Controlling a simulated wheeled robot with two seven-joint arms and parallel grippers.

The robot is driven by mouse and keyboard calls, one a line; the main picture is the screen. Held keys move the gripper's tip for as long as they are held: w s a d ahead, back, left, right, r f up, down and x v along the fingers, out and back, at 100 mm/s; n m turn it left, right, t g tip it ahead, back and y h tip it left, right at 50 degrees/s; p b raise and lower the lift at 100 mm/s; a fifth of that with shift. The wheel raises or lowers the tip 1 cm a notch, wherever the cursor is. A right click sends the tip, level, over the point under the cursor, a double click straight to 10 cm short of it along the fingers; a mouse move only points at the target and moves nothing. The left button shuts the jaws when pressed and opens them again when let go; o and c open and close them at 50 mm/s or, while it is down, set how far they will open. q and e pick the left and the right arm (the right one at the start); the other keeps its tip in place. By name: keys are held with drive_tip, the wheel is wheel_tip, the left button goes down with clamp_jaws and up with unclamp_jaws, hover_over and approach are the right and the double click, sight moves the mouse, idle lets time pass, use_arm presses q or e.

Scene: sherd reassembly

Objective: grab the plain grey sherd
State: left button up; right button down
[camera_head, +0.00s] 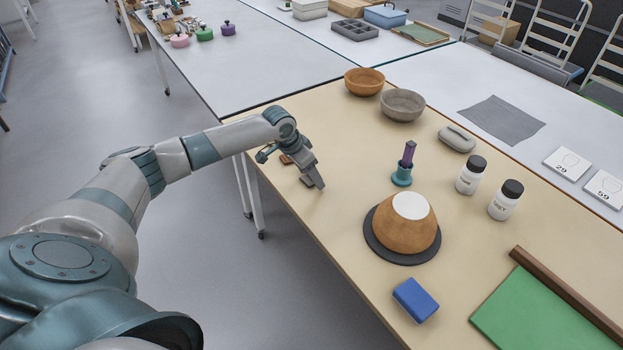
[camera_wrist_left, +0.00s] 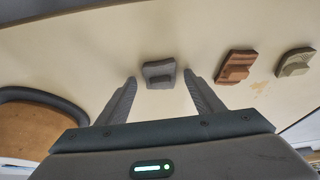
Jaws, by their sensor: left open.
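The plain grey sherd (camera_wrist_left: 159,74) lies on the table in the left wrist view, a small grey piece with a raised part. My left gripper (camera_wrist_left: 160,79) is open, with one finger on each side of the sherd in the picture. I cannot tell whether the fingers touch it. In the head view my left gripper (camera_head: 317,184) is low over the near left edge of the tan table, and I cannot make out the grey sherd there. My right gripper is not in view.
A reddish sherd (camera_wrist_left: 236,66) and a beige sherd (camera_wrist_left: 295,62) lie to the right in the wrist view. An upturned orange bowl (camera_head: 405,228) on a dark disc, a blue block (camera_head: 415,300) and a teal stand (camera_head: 402,175) occupy the table to the right of the gripper.

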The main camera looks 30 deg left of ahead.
use_arm(q)
drive_tip(key=c, duration=1.2)
drive_tip(key=shift+o, duration=0.2)
drive_tip(key=shift+r, duration=0.1)
